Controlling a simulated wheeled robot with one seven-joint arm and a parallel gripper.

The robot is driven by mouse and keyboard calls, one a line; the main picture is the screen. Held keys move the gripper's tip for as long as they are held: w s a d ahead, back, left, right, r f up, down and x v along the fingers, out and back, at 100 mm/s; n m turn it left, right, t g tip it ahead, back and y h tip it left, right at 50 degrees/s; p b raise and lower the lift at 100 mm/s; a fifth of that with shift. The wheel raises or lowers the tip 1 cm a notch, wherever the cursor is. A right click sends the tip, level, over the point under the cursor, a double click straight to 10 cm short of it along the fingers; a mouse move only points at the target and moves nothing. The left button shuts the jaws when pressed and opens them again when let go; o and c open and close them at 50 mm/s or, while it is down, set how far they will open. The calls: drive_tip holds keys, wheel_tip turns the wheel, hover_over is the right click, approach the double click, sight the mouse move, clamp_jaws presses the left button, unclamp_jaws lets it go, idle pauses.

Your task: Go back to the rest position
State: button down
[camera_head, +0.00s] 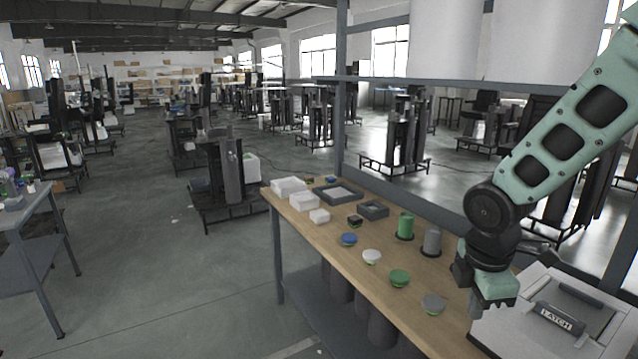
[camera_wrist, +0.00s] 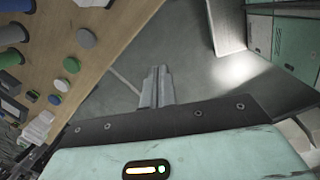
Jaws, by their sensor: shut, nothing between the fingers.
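My gripper (camera_head: 494,304) hangs at the right end of the wooden workbench (camera_head: 375,262), above its front edge and just left of the latch box. Its fingers (camera_wrist: 157,88) show together in the wrist view, shut and empty, with grey floor behind them. My green arm reaches in from the upper right of the head view. The latch box (camera_head: 545,330) has a light top with a dark plate marked "LATCH".
On the bench stand a green cylinder (camera_head: 405,226), a grey cylinder (camera_head: 431,242), a row of round buttons, blue (camera_head: 348,239), white (camera_head: 371,257), green (camera_head: 399,278) and grey (camera_head: 432,303), white boxes (camera_head: 303,201) and dark trays (camera_head: 339,194). A grey frame rises behind. Open floor lies left.

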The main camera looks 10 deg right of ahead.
drive_tip(key=s+a+m+g+y+b, duration=0.1)
drive_tip(key=s+a+m, duration=0.7)
drive_tip(key=s+a, duration=0.9)
drive_tip(key=a+y+b, duration=0.1)
drive_tip(key=b, duration=0.1)
drive_tip(key=shift+s+a+f+b, duration=0.2)
drive_tip(key=shift+f+b, duration=0.1)
drive_tip(key=shift+b, duration=0.05)
